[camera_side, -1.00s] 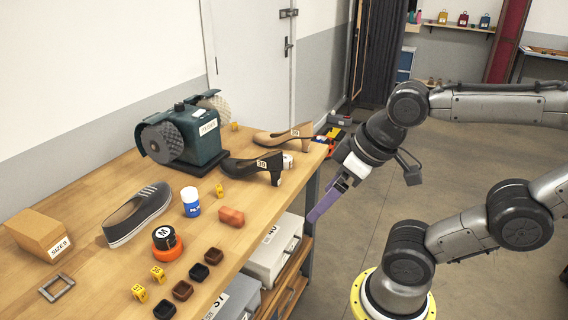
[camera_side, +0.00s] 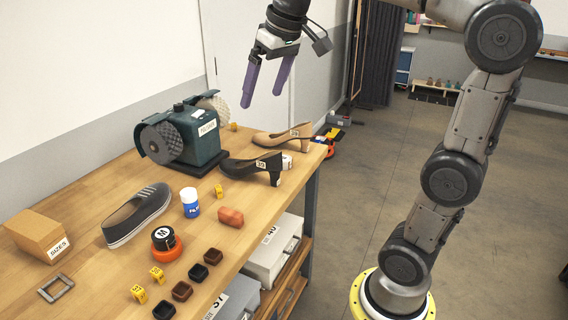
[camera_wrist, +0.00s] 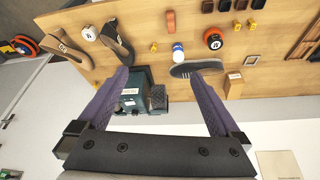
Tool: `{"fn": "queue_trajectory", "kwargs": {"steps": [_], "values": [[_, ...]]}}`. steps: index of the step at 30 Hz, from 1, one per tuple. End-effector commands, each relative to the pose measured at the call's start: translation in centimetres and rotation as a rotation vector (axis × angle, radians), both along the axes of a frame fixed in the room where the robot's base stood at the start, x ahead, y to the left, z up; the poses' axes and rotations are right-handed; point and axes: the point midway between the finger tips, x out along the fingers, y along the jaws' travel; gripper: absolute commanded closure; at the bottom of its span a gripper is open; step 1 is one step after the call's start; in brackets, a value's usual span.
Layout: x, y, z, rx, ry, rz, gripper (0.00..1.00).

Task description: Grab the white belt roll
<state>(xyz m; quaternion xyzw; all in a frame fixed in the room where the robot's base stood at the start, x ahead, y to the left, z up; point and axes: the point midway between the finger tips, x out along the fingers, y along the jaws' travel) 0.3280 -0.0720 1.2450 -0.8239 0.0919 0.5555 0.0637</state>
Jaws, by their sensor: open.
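A small white roll (camera_wrist: 89,33), which looks like the white belt roll, lies by the two heeled shoes in the wrist view. In the side view only part of it (camera_side: 288,161) shows, between the black heeled shoe (camera_side: 252,167) and the tan heeled shoe (camera_side: 284,138), near the far right end of the bench. My gripper (camera_side: 262,99) has two purple fingers spread apart with nothing between them. It hangs in the air above the bench's far end. In the wrist view my gripper (camera_wrist: 160,73) is also open and apart from the roll.
The green grinder (camera_side: 190,140) stands on the bench (camera_side: 105,185) near the shoes, below and left of my fingers. A sneaker (camera_side: 137,214), a white and blue bottle (camera_side: 191,203), an orange-based tape roll (camera_side: 166,243) and a box (camera_side: 38,236) stand nearer.

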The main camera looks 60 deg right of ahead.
Motion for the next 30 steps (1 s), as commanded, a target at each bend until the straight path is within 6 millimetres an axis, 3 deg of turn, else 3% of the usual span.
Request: {"fn": "queue_trajectory", "kwargs": {"steps": [3,8,15,22,27,30], "values": [[4.1,-3.7,-0.2,0.012,0.045,-0.07,0.0],[8.5,-9.1,-1.7,0.031,0.099,-0.16,0.0],[12.9,-18.6,-7.4,0.072,0.185,-0.298,0.0],[13.6,-27.3,-15.5,0.123,0.268,-0.423,0.0],[12.2,-30.5,-20.5,0.164,0.332,-0.477,0.0],[11.4,-31.4,-21.9,0.177,0.35,-0.497,0.0]]}}
